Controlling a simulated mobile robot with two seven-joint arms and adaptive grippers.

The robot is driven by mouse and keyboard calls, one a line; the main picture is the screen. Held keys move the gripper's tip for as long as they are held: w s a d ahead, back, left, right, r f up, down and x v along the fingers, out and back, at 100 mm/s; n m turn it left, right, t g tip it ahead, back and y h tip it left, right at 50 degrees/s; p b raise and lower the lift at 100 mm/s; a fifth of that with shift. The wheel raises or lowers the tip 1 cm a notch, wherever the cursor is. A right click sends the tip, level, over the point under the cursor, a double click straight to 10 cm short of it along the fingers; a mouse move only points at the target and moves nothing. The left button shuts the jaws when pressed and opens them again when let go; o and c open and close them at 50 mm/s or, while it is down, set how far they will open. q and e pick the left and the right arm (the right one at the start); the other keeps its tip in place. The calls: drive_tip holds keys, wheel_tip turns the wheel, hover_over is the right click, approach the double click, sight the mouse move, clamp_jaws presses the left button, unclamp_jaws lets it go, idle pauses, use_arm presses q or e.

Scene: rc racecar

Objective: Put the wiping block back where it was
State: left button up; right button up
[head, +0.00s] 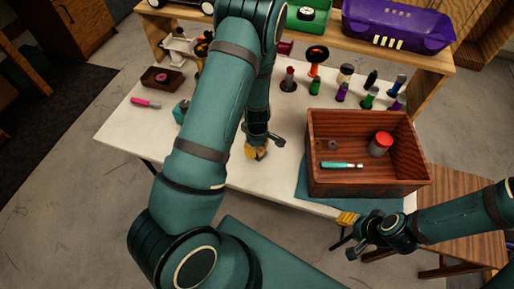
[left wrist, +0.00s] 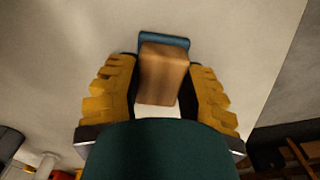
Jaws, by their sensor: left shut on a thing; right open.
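The wiping block (left wrist: 163,75) is a wooden block with a blue pad along one edge, seen in the left wrist view between the yellow fingers. My left gripper (left wrist: 163,95) is shut on it. In the head view my left gripper (head: 257,152) is over the white table, left of the wooden box, and the block is mostly hidden by the fingers there. I cannot tell whether the block touches the table. My right gripper (head: 348,220) is open and empty in front of the table's front edge, below the box.
The wooden box (head: 418,183) holds a red-lidded jar (head: 380,144) and a teal-handled tool (head: 341,165), and stands on a blue mat (head: 304,196). Several small bottles stand behind it. A pink marker (head: 145,102) and small brown tray (head: 162,78) lie left. A shelf (head: 420,58) spans the back.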

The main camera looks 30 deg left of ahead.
use_arm(q)
drive_tip(key=shift+r, duration=0.1)
drive_tip(key=o, duration=1.1)
drive_tip(key=shift+o, duration=0.2)
drive_tip(key=shift+r, duration=0.4)
wheel_tip(320, 180, up, 11)
drive_tip(key=p, duration=0.3)
drive_tip(key=shift+s, duration=0.15)
